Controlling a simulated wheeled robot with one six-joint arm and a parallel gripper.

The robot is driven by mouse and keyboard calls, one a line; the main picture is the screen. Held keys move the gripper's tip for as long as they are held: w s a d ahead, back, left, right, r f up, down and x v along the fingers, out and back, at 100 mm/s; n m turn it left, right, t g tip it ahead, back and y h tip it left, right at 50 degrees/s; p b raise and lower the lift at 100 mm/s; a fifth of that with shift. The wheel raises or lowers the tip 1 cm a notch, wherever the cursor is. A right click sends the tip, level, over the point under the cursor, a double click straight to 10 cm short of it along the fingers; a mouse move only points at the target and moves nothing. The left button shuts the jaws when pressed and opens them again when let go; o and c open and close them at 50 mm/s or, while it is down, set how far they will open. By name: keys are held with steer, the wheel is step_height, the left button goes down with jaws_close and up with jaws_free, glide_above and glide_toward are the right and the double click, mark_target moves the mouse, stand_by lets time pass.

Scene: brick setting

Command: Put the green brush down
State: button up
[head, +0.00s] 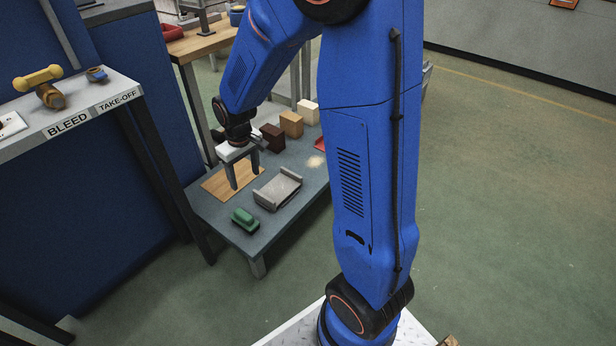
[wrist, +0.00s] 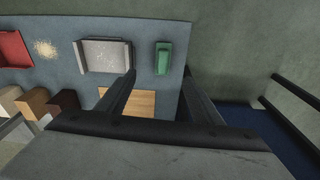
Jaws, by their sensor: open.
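The green brush (head: 244,219) lies on the blue-grey low table (head: 222,220) near its front left corner. In the wrist view the brush (wrist: 163,58) sits beyond my fingers, just right of a grey tray. My gripper (head: 243,184) is open and empty. It hangs above the table over the wooden board, behind the brush and apart from it. In the wrist view my gripper's two fingers (wrist: 165,78) are spread wide with nothing between them.
A grey tray (head: 266,201) stands beside the brush. A wooden board (head: 215,184), several brown and cream blocks (head: 291,122) and a red item (head: 320,143) are also on the table. A bench (head: 75,129) marked BLEED and TAKE-OFF stands at left.

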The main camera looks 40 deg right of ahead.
steer(key=s+d+r+m+t, duration=0.1)
steer(key=s+d+r+t, duration=0.15)
steer(key=s+r, duration=0.95)
steer(key=s+d+r+m, duration=0.1)
steer(key=s+r, duration=0.2)
steer(key=s, duration=0.5)
steer(key=s+d+r+t, duration=0.1)
steer(key=s+r, duration=0.3)
steer(key=s, duration=0.4)
steer(key=shift+m, duration=0.4)
steer(key=shift+s+d, duration=0.1)
